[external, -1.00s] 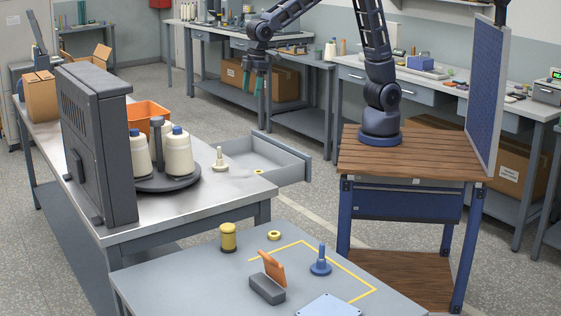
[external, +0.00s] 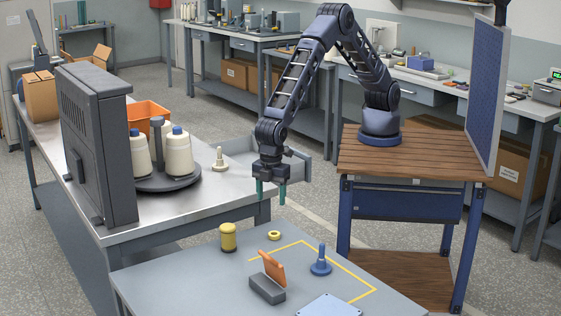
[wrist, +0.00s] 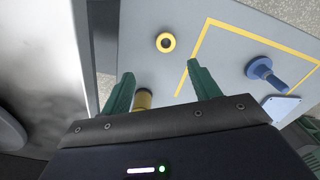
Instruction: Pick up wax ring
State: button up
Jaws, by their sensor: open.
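A yellow ring (external: 274,235) with a dark centre, which looks like the wax ring, lies flat on the grey front table (external: 170,279). In the wrist view the ring (wrist: 166,43) lies ahead of the fingertips, near a yellow taped line. My gripper (external: 271,198) hangs with its green fingers pointing down, above the table's back edge and apart from the ring. In the wrist view my gripper (wrist: 161,75) is open, with nothing held between its fingers.
A yellow cylinder (external: 228,237) stands left of the ring. An orange piece (external: 272,267) rises behind a dark grey block (external: 267,289). A blue peg on a round base (external: 321,263) stands to the right. An open drawer (external: 302,167) is behind my gripper.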

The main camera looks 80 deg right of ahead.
aim_at(274, 235)
jog(key=f, duration=0.8)
jog(key=s+f, duration=0.1)
jog(key=f, duration=0.3)
jog(key=shift+a+f, duration=0.15)
jog(key=shift+a, duration=0.15)
jog(key=c, duration=1)
